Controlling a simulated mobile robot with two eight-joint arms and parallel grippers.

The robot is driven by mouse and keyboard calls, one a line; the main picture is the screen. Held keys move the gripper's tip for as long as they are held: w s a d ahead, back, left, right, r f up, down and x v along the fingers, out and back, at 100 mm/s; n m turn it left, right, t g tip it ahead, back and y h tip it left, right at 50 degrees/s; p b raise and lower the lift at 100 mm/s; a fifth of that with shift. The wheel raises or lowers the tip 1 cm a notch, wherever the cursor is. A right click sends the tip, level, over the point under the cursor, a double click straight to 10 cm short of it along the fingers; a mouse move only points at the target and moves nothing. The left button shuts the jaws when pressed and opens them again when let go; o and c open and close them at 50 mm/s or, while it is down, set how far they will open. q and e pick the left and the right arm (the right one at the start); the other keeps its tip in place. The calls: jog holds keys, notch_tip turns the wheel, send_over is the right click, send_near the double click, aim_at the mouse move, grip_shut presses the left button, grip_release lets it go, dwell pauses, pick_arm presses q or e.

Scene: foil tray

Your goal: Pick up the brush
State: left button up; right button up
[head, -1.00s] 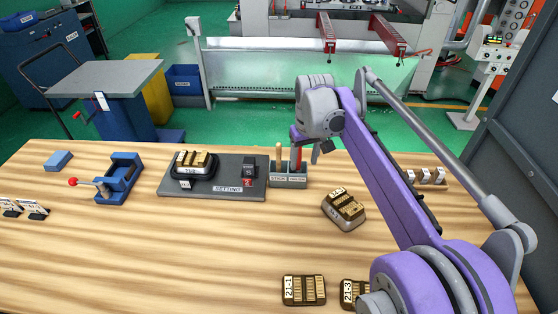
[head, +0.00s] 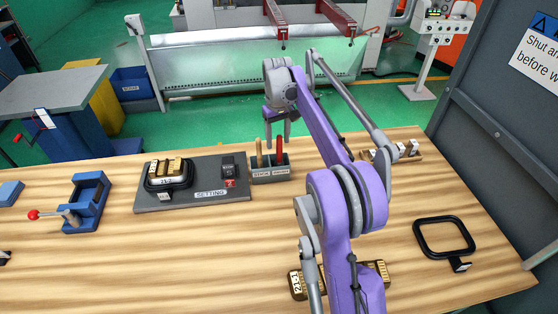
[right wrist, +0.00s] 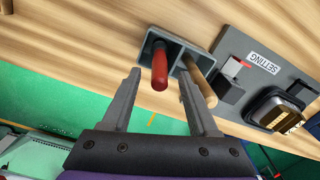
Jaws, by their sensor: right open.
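A small grey holder (head: 271,174) stands on the table with two upright handles in it, one wooden (head: 259,153) and one red (head: 279,150). It has two labels, too small to read surely, so I cannot tell which handle is the brush. My right gripper (head: 277,130) is open and empty, behind and above the holder in the head view. In the right wrist view, the red handle (right wrist: 159,68) appears between the open fingertips (right wrist: 160,76). The wooden handle (right wrist: 201,85) is beside it, partly behind the right finger. My left gripper is out of view.
A grey setting plate (head: 215,194) with a gold-and-black block (head: 167,175) lies left of the holder. A blue clamp (head: 88,203) stands farther left. A black frame (head: 443,238) lies at the right. My right arm hides part of the table's middle.

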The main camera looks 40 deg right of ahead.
aim_at(279, 151)
jog(key=f, duration=0.5)
jog(key=shift+s, duration=0.35)
jog(key=shift+c, duration=0.3)
grip_shut()
